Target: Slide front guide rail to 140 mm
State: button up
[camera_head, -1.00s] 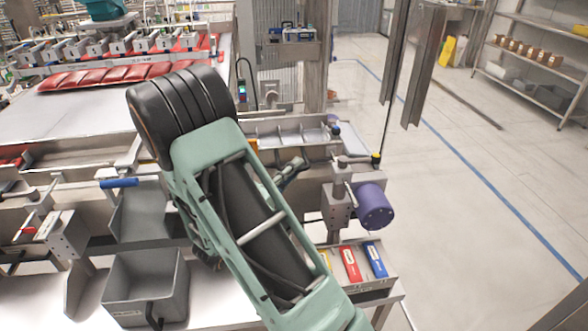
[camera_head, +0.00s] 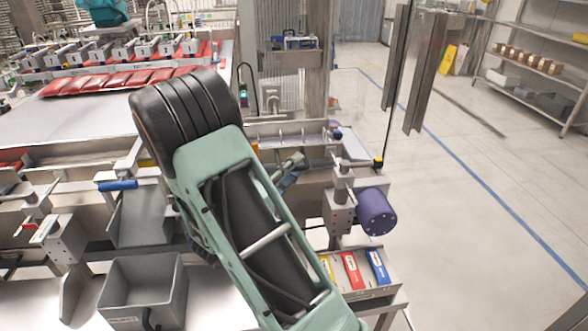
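Long metal rails run left to right across the machine front, and I cannot tell for sure which is the front guide rail. A metal rail (camera_head: 70,155) shows left of my arm; the arm hides its middle. A blue handle (camera_head: 118,185) sits at its left part. Right of my arm are a small grey rod-like part (camera_head: 291,162) with something blue below it, and a metal clamp block (camera_head: 341,205) with a purple cylindrical knob (camera_head: 376,212). No millimetre scale is readable. My gripper cannot be made out; my green and black arm fills the middle.
A grey open bin (camera_head: 145,285) stands at the front left. Yellow, red (camera_head: 352,270) and blue (camera_head: 377,266) boxes lie in a tray at the front right. Red packs (camera_head: 120,80) lie at the back left. The floor (camera_head: 480,240) at right is clear.

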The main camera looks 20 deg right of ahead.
jog(key=v, duration=1.2)
jog(key=shift+w, duration=0.1)
